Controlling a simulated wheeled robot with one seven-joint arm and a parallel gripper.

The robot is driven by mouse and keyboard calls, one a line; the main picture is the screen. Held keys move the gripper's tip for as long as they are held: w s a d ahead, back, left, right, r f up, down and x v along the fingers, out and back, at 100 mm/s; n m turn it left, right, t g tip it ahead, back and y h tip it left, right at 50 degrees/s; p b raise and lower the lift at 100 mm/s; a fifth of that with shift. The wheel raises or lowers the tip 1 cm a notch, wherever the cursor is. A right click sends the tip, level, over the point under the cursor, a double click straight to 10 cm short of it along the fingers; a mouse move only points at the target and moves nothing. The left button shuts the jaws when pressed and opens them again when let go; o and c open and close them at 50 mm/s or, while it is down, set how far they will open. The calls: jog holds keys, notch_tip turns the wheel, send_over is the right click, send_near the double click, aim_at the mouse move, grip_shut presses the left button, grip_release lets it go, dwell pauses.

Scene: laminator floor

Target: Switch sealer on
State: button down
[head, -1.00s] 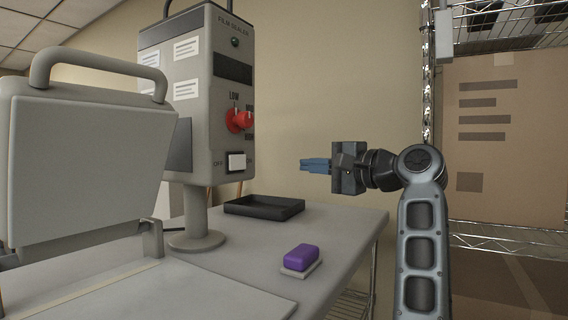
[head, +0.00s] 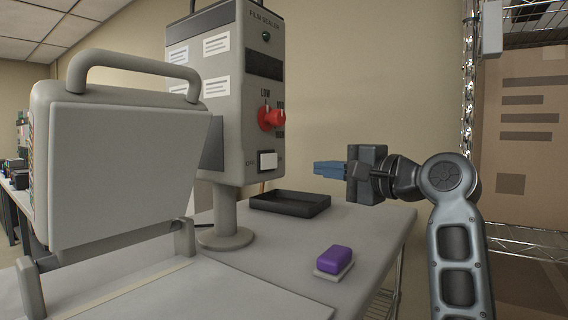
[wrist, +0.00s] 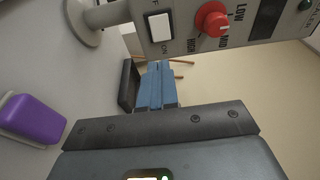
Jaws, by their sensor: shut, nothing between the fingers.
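The film sealer (head: 225,90) is a grey box on a round-footed post on the bench. Its front has a dark display, a red knob (head: 271,118) with LOW above it, and a white rocker switch (head: 268,160) below. In the wrist view the switch (wrist: 159,27) lies between the OFF and ON labels, and the red knob (wrist: 211,19) is beside it. I cannot tell which side of the rocker is pressed. My gripper (head: 318,169) has blue fingers, shut and empty, pointing left. It is right of the switch and apart from it. The fingers (wrist: 156,66) show in the wrist view.
A black tray (head: 325,205) sits on the bench (head: 372,245) below my gripper. A purple block (head: 335,259) on a pale base is nearer the front. A large grey hinged lid (head: 125,165) stands at the left. A wire rack (head: 468,100) stands at the right.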

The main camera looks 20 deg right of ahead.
aim_at(275, 162)
jog(key=p+x, duration=0.1)
jog(key=x, duration=1)
jog(key=shift+w+a+p, duration=0.15)
jog(key=shift+w+p, duration=0.15)
